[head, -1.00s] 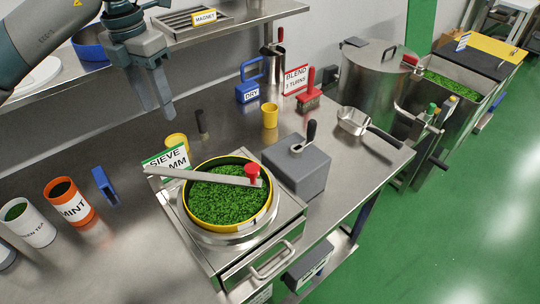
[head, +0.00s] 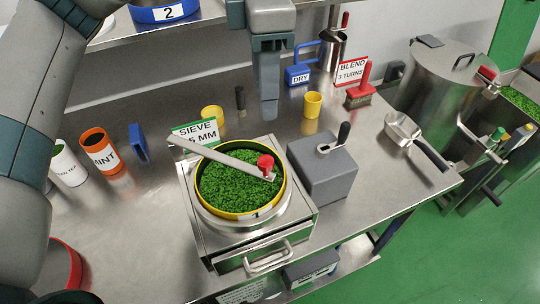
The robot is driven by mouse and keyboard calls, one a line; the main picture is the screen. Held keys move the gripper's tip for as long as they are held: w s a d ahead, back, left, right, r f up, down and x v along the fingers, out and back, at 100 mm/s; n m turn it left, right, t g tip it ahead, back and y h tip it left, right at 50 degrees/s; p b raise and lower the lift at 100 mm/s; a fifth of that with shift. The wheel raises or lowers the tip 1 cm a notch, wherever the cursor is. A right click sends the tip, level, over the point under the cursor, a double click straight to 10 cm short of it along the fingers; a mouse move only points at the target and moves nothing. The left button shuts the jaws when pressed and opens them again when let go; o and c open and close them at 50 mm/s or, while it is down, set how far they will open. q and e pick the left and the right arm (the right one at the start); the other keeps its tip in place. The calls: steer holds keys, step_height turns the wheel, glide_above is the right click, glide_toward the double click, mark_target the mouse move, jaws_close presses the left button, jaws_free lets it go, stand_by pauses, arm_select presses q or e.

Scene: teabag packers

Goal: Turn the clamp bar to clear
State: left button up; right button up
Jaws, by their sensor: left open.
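The clamp bar (head: 220,155) is a flat metal bar with a red knob (head: 265,163) at its right end. It lies across the top of the round sieve (head: 240,215), which has a yellow rim and is full of green leaf. The bar's left end reaches past the rim, in front of the green-edged sieve sign (head: 197,133). My left gripper (head: 269,112) points down above the table, behind the sieve and apart from the bar. Its fingers are seen nearly edge-on, and it holds nothing visible. My right gripper is not in view.
A grey block (head: 323,172) with a black-handled lever stands right of the sieve. A scoop (head: 403,130) lies at right. MINT (head: 100,152) stands left.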

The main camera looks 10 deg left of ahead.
arm_select(q)
steer(key=shift+d+f, duration=0.1)
steer(key=p, duration=0.5)
glide_toward(267, 158)
step_height(267, 158, down, 8)
steer(key=shift+s+f, duration=0.1)
steer(key=shift+f, duration=1.05)
jaws_close()
